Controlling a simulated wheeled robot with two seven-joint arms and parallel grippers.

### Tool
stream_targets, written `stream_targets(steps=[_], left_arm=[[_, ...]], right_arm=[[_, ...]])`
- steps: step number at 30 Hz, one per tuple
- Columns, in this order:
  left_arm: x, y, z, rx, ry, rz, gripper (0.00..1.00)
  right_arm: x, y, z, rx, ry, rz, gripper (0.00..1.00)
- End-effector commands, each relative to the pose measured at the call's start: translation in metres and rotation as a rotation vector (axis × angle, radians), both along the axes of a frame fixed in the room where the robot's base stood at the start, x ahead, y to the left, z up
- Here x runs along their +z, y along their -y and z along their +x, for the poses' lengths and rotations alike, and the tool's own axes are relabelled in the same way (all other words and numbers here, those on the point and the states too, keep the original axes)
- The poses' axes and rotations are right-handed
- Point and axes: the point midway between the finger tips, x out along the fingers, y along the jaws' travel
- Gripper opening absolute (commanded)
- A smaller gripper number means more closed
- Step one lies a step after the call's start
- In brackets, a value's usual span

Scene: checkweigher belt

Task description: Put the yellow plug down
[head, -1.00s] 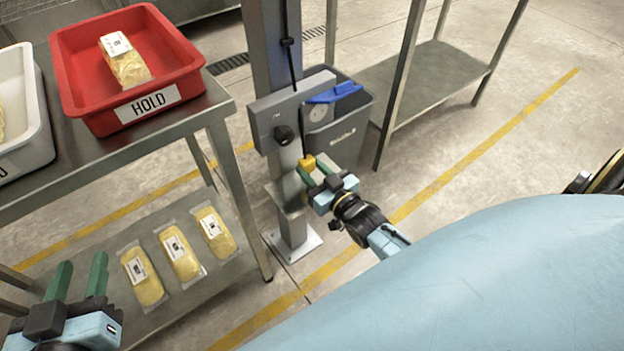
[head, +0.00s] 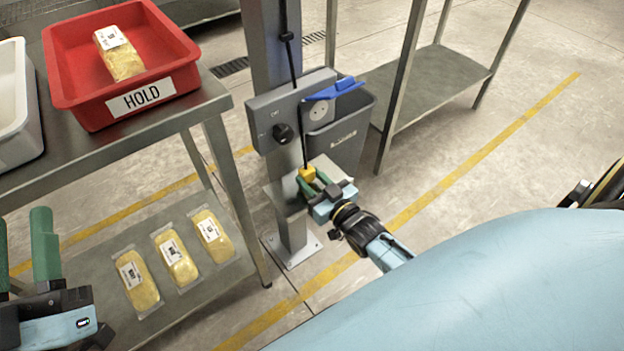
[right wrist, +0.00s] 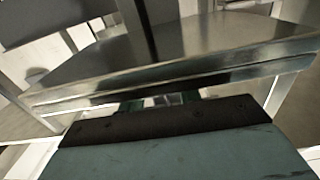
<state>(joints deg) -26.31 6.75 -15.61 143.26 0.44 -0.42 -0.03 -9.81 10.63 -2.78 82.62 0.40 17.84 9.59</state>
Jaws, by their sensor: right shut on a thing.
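The yellow plug (head: 306,173) hangs at the end of a black cable (head: 304,135). My right gripper (head: 313,183) is shut on it, holding it at a small metal shelf (head: 279,197) on the post, below the grey socket box. I cannot tell whether the plug touches the shelf. In the right wrist view the shelf's metal edge (right wrist: 200,75) fills the middle; the fingers are mostly hidden and the plug is not clearly visible. My left gripper (head: 22,222) is open and empty at the lower left, its green fingers apart.
The grey box (head: 265,130) has a black knob, a round socket and a raised blue cover (head: 335,90). A grey bin (head: 350,140) stands behind. A red HOLD tray (head: 75,80) sits on the left table, with several packs on the shelf below.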

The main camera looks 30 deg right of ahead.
Motion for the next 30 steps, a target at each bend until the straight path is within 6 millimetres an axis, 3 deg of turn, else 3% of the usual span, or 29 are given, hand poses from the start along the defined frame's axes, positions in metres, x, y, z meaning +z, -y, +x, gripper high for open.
stream_targets(steps=[13,14,18,30], left_arm=[[0.0058,-0.0013,-0.0051,0.001,0.085,-0.026,0.36],[0.0058,-0.0013,-0.0051,0.0,0.085,-0.025,0.36],[0.0059,-0.0011,-0.0047,0.001,0.083,-0.025,0.36],[0.0065,-0.0005,-0.0014,0.0,0.039,-0.012,0.36]], right_arm=[[-0.0112,-0.0002,0.0001,0.0,0.0,0.001,0.0],[-0.0115,-0.0003,-0.0001,0.0,-0.001,0.001,0.38],[-0.012,-0.0003,-0.0003,0.0,-0.003,0.001,0.55],[-0.0042,-0.0003,-0.0007,0.0,-0.003,0.0,0.55]])
